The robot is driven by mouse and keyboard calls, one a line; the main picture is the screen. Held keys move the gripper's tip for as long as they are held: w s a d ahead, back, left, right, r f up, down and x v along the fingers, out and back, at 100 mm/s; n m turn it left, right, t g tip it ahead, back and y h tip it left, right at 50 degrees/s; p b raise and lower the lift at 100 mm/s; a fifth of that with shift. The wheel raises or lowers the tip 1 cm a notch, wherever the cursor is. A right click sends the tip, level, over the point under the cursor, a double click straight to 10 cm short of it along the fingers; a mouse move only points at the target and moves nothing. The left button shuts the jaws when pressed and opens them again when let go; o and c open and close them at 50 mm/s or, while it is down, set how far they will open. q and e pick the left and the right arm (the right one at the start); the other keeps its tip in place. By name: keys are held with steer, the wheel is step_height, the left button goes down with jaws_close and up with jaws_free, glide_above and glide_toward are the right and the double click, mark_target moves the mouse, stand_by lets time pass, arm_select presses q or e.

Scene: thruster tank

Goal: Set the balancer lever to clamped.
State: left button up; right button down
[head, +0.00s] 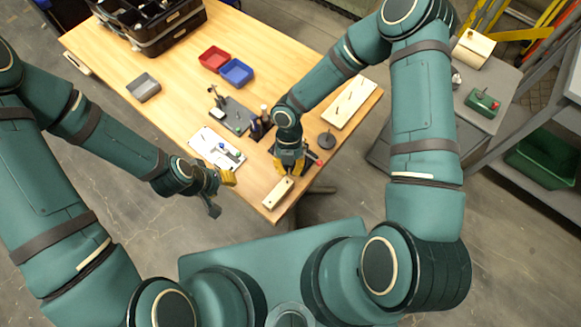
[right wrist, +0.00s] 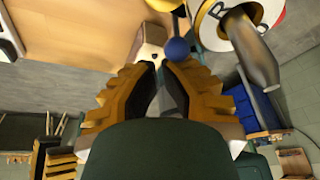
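My right gripper (head: 289,168) points down at the table's front right corner. In the right wrist view its yellow fingers (right wrist: 160,72) nearly meet at the tips, with nothing clearly held. Just beyond the tips is a blue ball knob (right wrist: 177,48). Beside it is a white round part marked R (right wrist: 222,22) with a dark grey handle (right wrist: 255,58). I cannot tell which part is the balancer lever or its setting. In the head view a red-tipped part (head: 319,161) shows right of the gripper, which hides part of the device. My left gripper (head: 222,191) is off the table's front edge, its opening unclear.
A cream block (head: 277,193) lies at the front corner of the wooden table (head: 180,88). Red (head: 213,58) and blue (head: 236,71) bins stand farther back. A pale board (head: 349,103) lies right.

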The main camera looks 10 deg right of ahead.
steer(key=shift+w+a+f, duration=0.1)
steer(key=shift+w, duration=0.05)
steer(key=shift+w+a, duration=0.1)
steer(key=shift+w+a+f+g+h+b, duration=0.4)
steer(key=shift+w+g+h+b, duration=0.25)
steer(key=shift+g+b, duration=0.35)
steer(key=g+h+b, duration=0.1)
steer(key=b, duration=0.1)
steer(key=w+a+f+g+h+b, duration=0.1)
steer(key=b, duration=0.1)
steer(key=shift+w+a+f+m+g, duration=0.1)
steer(key=shift+w+f+m+g, duration=0.05)
steer(key=shift+m+g, duration=0.2)
steer(key=f+b, duration=0.1)
steer(key=b, duration=0.2)
steer(key=shift+w+a, duration=0.3)
steer(key=shift+w, duration=0.05)
steer(key=shift+r, duration=0.15)
steer(key=shift+s+d, duration=0.1)
steer(key=shift+d, duration=0.05)
steer(key=shift+s+d, duration=0.35)
steer(key=shift+s, duration=0.15)
